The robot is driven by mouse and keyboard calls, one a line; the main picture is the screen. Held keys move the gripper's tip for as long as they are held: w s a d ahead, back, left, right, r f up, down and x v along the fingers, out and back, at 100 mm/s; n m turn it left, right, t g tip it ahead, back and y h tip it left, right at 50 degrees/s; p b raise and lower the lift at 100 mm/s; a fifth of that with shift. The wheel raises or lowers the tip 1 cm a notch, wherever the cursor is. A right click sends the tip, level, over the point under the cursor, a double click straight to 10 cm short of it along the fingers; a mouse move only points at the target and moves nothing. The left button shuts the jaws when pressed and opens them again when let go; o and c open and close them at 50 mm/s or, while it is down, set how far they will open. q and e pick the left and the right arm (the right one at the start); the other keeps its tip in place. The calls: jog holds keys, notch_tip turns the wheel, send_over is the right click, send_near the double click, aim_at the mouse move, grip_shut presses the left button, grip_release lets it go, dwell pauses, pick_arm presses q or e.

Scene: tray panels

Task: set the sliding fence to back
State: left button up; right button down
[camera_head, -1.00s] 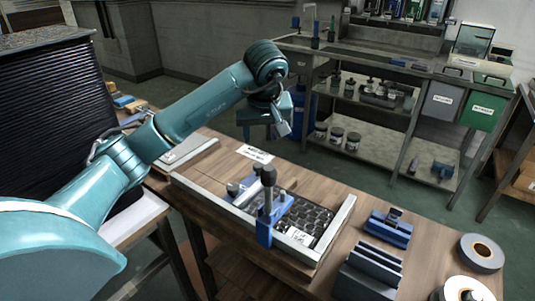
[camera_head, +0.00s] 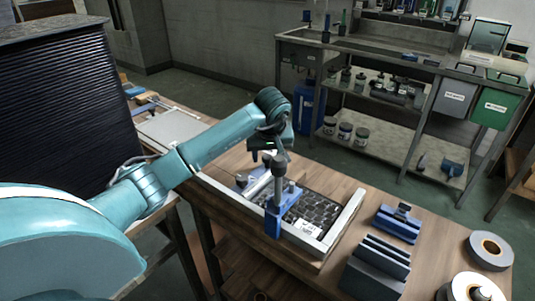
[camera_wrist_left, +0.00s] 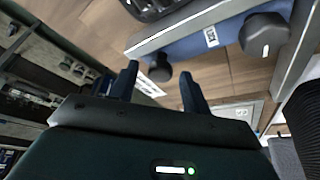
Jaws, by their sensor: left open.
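The sliding fence (camera_head: 273,223) is a blue piece with a silvery bar, lying across the black-patterned tray panel (camera_head: 336,231), which has pale rails. A grey post stands at the fence's near end, and a dark knob shows at its far end. In the left wrist view the fence (camera_wrist_left: 200,40) shows a LOCK label and two dark knobs. My left gripper (camera_head: 266,156) is above the fence, its fingers partly hidden in the head view. The left wrist view shows the gripper (camera_wrist_left: 160,70) open and empty, with one knob beyond the gap between its fingers. My right gripper is out of view.
Blue blocks (camera_head: 398,222) and a slotted blue holder (camera_head: 376,265) stand right of the tray. Tape rolls (camera_head: 490,250) lie at the table's right end. A dark ribbed cabinet (camera_head: 70,110) stands at the left. A steel shelf bench stands behind.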

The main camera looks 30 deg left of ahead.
pick_arm(q)
jog(key=shift+c, duration=0.3)
jog(key=c, duration=0.6)
grip_shut()
jog(key=a, duration=0.9)
jog(key=w+a, duration=0.1)
jog(key=a, duration=0.4)
jog(key=shift+w+a+r, duration=0.1)
jog(key=shift+a, duration=0.25)
jog(key=shift+r, duration=0.1)
